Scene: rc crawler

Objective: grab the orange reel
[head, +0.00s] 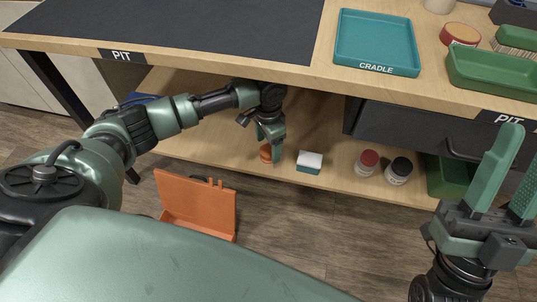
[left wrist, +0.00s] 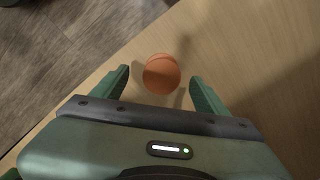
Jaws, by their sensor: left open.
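The orange reel (head: 265,154) stands on the lower wooden shelf, partly hidden by my left gripper in the head view. In the left wrist view the reel (left wrist: 161,74) is a round orange disc seen from above, near the shelf edge. My left gripper (left wrist: 161,85) is open, with one green finger on each side of the reel and a visible gap to both. In the head view my left gripper (head: 270,145) points down at the shelf. My right gripper (head: 508,178) is at the right, fingers pointing up and apart, empty.
On the shelf, a white and teal box (head: 310,162) stands just right of the reel, then a red-lidded jar (head: 367,162) and a black-lidded jar (head: 398,171). The bench top (head: 300,76) overhangs the shelf. An open orange case (head: 197,207) is on the floor.

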